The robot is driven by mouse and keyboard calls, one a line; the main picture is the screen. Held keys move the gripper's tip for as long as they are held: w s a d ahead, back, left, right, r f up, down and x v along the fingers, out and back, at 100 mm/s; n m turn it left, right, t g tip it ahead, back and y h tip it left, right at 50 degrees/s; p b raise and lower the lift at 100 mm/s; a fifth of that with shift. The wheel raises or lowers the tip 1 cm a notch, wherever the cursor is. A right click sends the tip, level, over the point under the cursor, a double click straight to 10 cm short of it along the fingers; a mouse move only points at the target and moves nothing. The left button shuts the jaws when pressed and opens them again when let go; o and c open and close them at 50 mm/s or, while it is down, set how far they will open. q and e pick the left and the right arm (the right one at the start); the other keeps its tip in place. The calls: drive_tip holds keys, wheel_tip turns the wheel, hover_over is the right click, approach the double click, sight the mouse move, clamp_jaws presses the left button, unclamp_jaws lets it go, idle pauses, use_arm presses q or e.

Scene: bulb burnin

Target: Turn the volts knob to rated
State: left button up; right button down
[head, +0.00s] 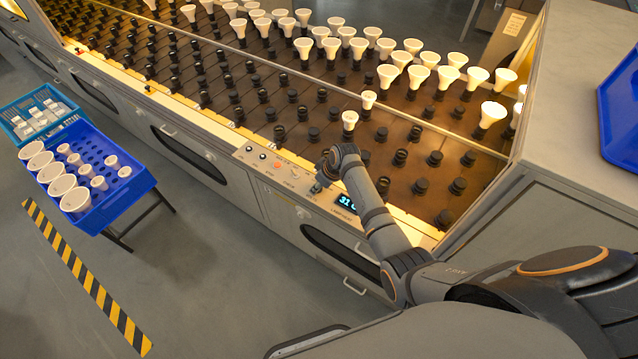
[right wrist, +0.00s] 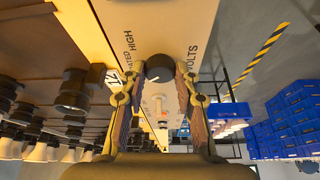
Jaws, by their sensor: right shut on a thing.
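The volts knob (right wrist: 158,67) is a dark round knob on the pale control panel (right wrist: 190,20). The words RATED, HIGH and VOLTS are printed around it in the right wrist view. My right gripper (right wrist: 157,76) has its two fingers on either side of the knob, shut on it. In the head view my right gripper (head: 322,182) is down at the panel and hides most of the knob. I cannot make out where the knob points. A lit display (head: 346,203) sits beside the gripper; its digits are partly covered. My left gripper is not in view.
Behind the panel is a sloped rack (head: 230,100) of dark sockets, with many white bulbs (head: 303,47) in its far rows. Another small control (right wrist: 160,104) sits on the panel near the knob. A blue crate (head: 135,185) with bulbs stands at left. The floor between is clear.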

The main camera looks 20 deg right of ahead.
drive_tip(key=shift+s+a+r+m+h+p, duration=0.1)
drive_tip(key=shift+r+m+h+p, duration=0.1)
drive_tip(key=shift+m+p, duration=0.4)
drive_tip(key=shift+r+m+h+p, duration=0.1)
drive_tip(key=shift+m+h+p, duration=0.1)
drive_tip(key=shift+m+p, duration=0.4)
drive_tip(key=shift+f+m+t+p, duration=0.1)
drive_tip(key=shift+m+t+p, duration=0.2)
drive_tip(key=shift+m+p, duration=0.3)
drive_tip(key=shift+f+m+h+p, duration=0.2)
drive_tip(key=shift+m+h+p, duration=0.6)
drive_tip(key=shift+m, duration=0.7)
drive_tip(key=c, duration=1)
unclamp_jaws()
drive_tip(key=shift+r, duration=0.1)
